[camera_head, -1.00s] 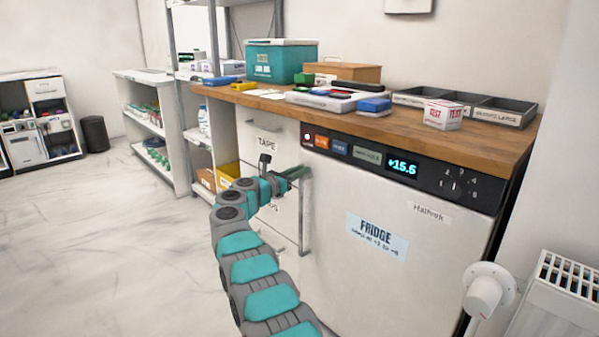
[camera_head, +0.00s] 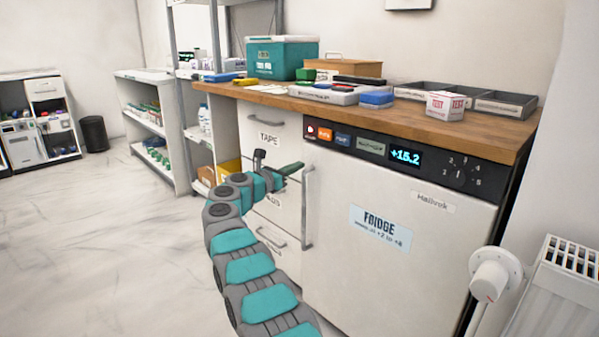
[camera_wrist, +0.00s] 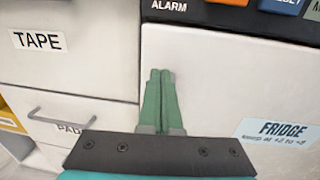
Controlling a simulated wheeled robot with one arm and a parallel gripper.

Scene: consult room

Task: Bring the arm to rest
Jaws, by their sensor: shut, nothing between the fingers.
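My arm reaches up from the bottom of the head view, with my gripper (camera_head: 292,168) in front of the drawer unit, close to the top of the fridge handle (camera_head: 307,208). Its green fingers are together and hold nothing. In the wrist view, my gripper (camera_wrist: 160,74) points at the left part of the white fridge door (camera_wrist: 230,85). The door looks shut. Whether the fingertips touch anything cannot be told.
The fridge panel (camera_head: 405,157) reads +15.2, with a red light at its left. Drawers (camera_head: 268,137) stand left of the fridge, below a wooden counter (camera_head: 420,122) bearing boxes and trays. A radiator (camera_head: 550,300) is at right. Floor (camera_head: 100,240) at left is clear.

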